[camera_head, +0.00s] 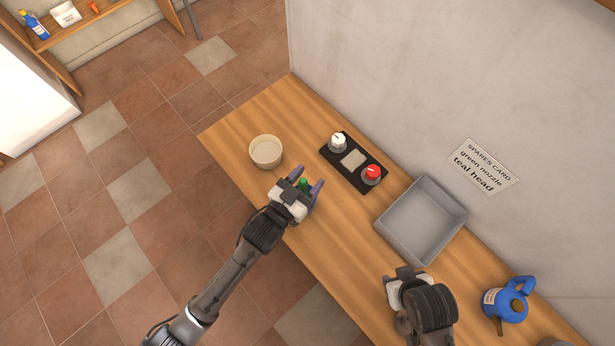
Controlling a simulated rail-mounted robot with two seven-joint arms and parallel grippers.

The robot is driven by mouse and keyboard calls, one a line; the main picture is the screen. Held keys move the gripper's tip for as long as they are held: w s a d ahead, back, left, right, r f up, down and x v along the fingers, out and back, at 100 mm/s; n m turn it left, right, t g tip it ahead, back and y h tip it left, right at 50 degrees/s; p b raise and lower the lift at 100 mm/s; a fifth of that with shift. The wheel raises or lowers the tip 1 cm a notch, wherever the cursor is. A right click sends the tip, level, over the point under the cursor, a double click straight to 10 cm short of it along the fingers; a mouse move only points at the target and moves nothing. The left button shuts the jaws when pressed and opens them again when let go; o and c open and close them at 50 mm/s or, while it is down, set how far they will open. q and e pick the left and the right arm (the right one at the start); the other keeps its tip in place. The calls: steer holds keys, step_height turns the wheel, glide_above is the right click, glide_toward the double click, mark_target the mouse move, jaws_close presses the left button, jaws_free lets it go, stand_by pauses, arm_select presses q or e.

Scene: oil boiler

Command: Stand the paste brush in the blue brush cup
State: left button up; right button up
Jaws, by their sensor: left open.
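My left gripper (307,188) is open above the front part of the wooden counter, close to the beige bowl. A small green thing (304,183) shows between its fingers; I cannot tell what it is or whether the fingers touch it. My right gripper (403,275) is over the counter in front of the grey tray; its fingers are mostly hidden by its own wrist. I cannot make out the paste brush or a clear blue brush cup. A blue handled container (510,308) with a label and a brown part stands at the right.
The wooden counter (235,128) runs along the wall. A beige bowl (265,152), a black panel (353,160) with a white and a red knob, and an empty-looking grey tray (422,222) are on it. A spares card (483,166) is on the wall.

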arm_select(q)
steer(key=b+v, duration=0.2)
steer(key=v, duration=1.1)
steer(key=shift+s+a+b, duration=0.25)
steer(key=shift+s+b, duration=0.05)
arm_select(e)
step_height(320, 180, down, 3)
steer(key=shift+a+r, duration=0.1)
steer(key=shift+r, duration=0.1)
stand_by(0.4)
